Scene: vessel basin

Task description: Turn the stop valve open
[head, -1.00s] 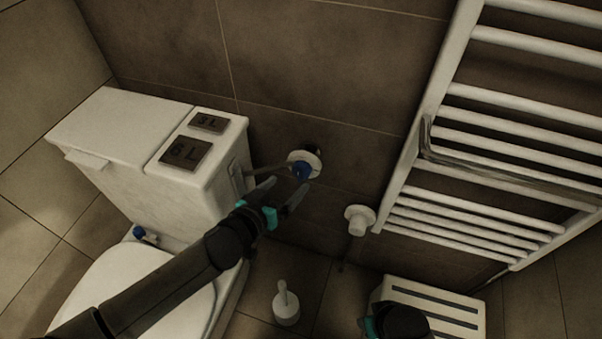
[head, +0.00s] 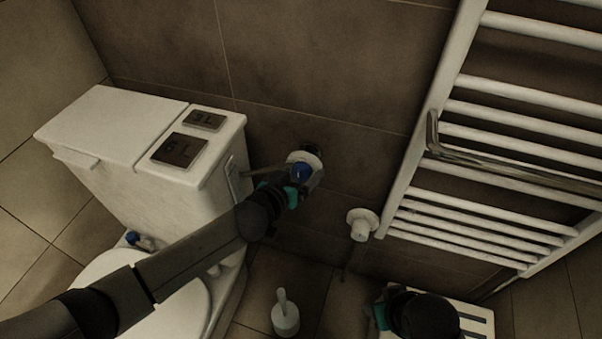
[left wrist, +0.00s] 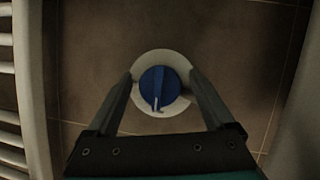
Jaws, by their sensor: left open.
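The stop valve has a blue knob (head: 302,171) on a round white wall plate (head: 306,157), low on the brown tiled wall to the right of the toilet cistern. In the left wrist view the blue knob (left wrist: 160,88) lies between my fingers, with the white plate (left wrist: 148,124) behind it. My left gripper (head: 308,178) is open at the valve; its fingers (left wrist: 160,84) stand on either side of the knob, and I cannot tell whether they touch it. My right gripper (head: 378,316) is at the bottom, mostly hidden behind its own arm.
The toilet cistern (head: 95,125) stands left of the valve. A white radiator valve (head: 361,224) and towel radiator (head: 400,165) are to the right. A toilet brush (head: 285,317) stands on the floor. A white slatted stool (head: 478,318) is at the lower right.

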